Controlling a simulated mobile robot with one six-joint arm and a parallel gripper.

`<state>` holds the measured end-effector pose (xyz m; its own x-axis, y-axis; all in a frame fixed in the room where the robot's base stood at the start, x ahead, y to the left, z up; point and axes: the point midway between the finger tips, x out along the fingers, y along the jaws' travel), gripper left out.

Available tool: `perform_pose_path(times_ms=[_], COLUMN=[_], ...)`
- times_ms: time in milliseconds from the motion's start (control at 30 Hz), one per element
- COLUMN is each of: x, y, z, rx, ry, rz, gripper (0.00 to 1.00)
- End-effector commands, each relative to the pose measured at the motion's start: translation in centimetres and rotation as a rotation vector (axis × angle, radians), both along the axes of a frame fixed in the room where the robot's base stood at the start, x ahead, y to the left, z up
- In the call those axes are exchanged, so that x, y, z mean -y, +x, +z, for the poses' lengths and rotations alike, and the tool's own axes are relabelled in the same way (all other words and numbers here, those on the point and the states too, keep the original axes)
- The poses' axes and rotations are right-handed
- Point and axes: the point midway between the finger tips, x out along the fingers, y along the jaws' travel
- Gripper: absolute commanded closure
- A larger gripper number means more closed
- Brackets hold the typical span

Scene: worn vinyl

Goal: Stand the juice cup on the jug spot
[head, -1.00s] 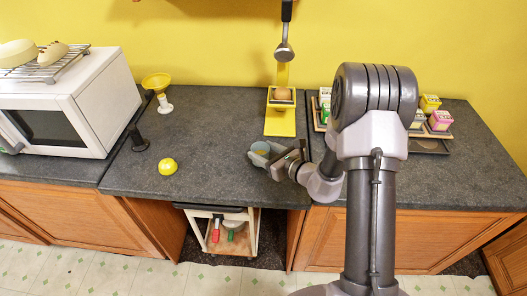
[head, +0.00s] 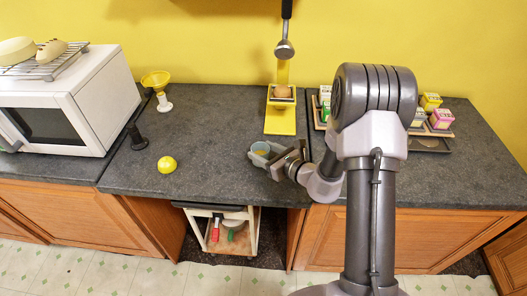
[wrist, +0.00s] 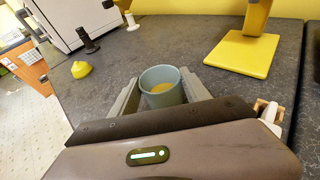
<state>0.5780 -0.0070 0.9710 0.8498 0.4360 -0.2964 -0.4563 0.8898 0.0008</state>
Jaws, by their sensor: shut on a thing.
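The juice cup (head: 259,147) is a grey-blue round cup with yellow-orange juice inside. It also shows upright between the fingers in the wrist view (wrist: 160,92). My gripper (head: 266,157) is shut on the cup, one finger on each side, over the front part of the counter; the wrist view also shows my gripper (wrist: 163,100). I cannot tell whether the cup's base touches the counter. No jug is seen. A round tan patch (head: 429,142) lies on the dark tray at right, partly behind my arm; I cannot tell whether it is the jug spot.
A yellow press stand (head: 281,122) stands behind the cup. Small cartons (head: 441,119) stand on the right. A yellow half fruit (head: 167,164), a black piece (head: 138,139), a yellow funnel (head: 156,80) and a microwave (head: 75,105) are left. The counter between is clear.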

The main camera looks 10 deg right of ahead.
Motion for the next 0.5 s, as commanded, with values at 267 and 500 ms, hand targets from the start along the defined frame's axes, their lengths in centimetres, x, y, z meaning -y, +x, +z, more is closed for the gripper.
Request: perform_pose_path(times_ms=[267, 500], x=[0.01, 0.01], y=[0.01, 0.01], z=[-0.21, -0.20], rx=[0.000, 0.000], ry=[0.000, 0.000], rz=[0.000, 0.000], gripper=[0.91, 0.22])
